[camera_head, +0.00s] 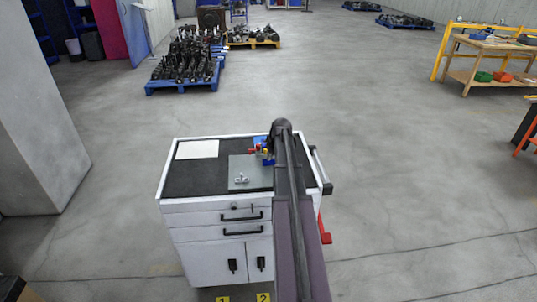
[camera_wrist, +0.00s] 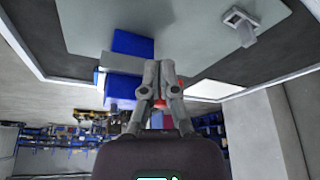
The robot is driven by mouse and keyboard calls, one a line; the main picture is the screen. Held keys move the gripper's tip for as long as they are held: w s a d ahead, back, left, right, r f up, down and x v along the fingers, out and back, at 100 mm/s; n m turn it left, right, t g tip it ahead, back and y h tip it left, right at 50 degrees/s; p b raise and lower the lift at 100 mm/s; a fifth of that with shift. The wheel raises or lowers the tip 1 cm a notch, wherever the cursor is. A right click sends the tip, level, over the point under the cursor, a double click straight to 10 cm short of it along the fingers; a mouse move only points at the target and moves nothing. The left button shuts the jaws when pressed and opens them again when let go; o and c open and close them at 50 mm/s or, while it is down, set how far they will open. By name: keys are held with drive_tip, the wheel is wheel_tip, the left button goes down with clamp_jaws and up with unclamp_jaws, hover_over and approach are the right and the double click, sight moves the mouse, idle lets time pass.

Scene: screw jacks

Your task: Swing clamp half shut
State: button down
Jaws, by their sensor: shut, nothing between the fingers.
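A small silver metal fitting, which looks like the clamp (camera_head: 241,179), sits on a grey plate (camera_head: 238,165) on top of the cart. In the wrist view the fitting (camera_wrist: 241,24) is at the upper right, apart from my gripper; I cannot tell its swing angle. A blue block-like device (camera_wrist: 124,87) with a grey middle part is just left of my gripper (camera_wrist: 160,66). My gripper's fingers are together and empty; I cannot tell whether they touch the device. In the head view my arm hides most of the gripper and part of the blue device (camera_head: 259,141).
The white cart (camera_head: 200,206) has a dark top with a white sheet (camera_head: 197,149) at its back left. A grey pillar (camera_head: 38,110) stands at left. Pallets of dark parts (camera_head: 188,62) and a wooden bench (camera_head: 487,55) are farther off. Open floor lies right of the cart.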

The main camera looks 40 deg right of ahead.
drive_tip(key=p+v, duration=0.8)
drive_tip(key=v, duration=0.1)
drive_tip(key=shift+a+r, duration=0.25)
drive_tip(key=shift+r, duration=0.15)
drive_tip(key=shift+w, duration=0.1)
idle(0.5)
drive_tip(key=s+a+f+n+g+y+b, duration=0.1)
drive_tip(key=s+a+f+g, duration=0.1)
drive_tip(key=a, duration=1.6)
drive_tip(key=s+a+f+g+b, duration=0.1)
drive_tip(key=a+f, duration=0.1)
drive_tip(key=a, duration=1.5)
drive_tip(key=s+a+g, duration=0.1)
drive_tip(key=s+a, duration=0.5)
drive_tip(key=a, duration=0.5)
drive_tip(key=shift+s+a+f+n+b, duration=0.25)
drive_tip(key=shift+s+f+n+b, duration=0.05)
drive_tip(key=shift+s+b, duration=0.1)
drive_tip(key=shift+w, duration=0.15)
